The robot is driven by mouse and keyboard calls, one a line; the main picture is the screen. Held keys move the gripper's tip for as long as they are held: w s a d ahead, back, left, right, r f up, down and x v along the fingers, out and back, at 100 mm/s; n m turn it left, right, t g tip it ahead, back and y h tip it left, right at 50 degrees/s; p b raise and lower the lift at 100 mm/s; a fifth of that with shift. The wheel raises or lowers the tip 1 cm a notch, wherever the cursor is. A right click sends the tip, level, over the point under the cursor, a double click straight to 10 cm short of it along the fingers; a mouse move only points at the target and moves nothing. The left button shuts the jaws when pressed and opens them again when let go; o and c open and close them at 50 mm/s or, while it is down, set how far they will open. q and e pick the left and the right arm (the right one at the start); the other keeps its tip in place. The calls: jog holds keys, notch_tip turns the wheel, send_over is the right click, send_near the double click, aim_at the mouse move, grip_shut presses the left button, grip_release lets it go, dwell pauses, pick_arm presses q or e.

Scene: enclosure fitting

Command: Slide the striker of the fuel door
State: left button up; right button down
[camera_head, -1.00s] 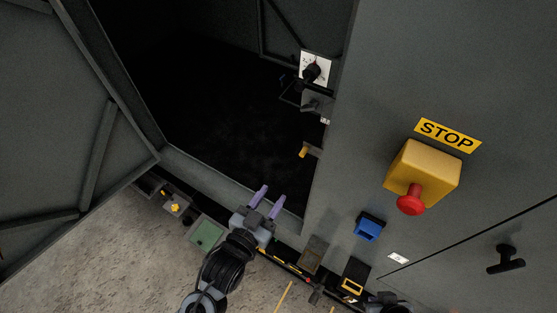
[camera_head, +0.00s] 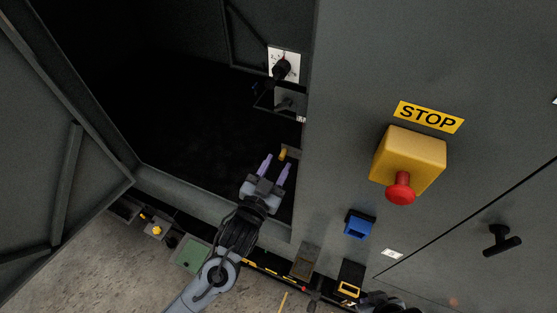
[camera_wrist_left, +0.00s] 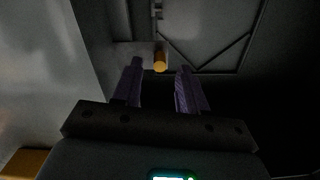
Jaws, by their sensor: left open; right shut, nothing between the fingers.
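A small yellow-orange peg (camera_head: 283,154), which I take to be the striker, sits on a grey bracket at the right inner edge of the dark enclosure opening. My left gripper (camera_head: 277,166) is open, with its purple fingers pointing up towards the peg. In the left wrist view the peg (camera_wrist_left: 160,60) shows between the two fingertips (camera_wrist_left: 160,72) and a little beyond them, nearer the left finger. I cannot tell whether anything touches. The fingers of my right gripper do not show; only a dark part of that arm seems to show at the bottom edge.
A yellow stop box (camera_head: 408,160) with a red button and a blue box (camera_head: 360,224) stick out from the panel on the right. A white dial plate (camera_head: 284,66) is above the peg. An open door (camera_head: 40,190) stands at the left. Small boxes line the floor edge.

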pick_arm(q)
jog(key=shift+x, duration=1)
jog(key=shift+c, duration=0.3)
grip_shut()
jog(key=shift+s, duration=0.1)
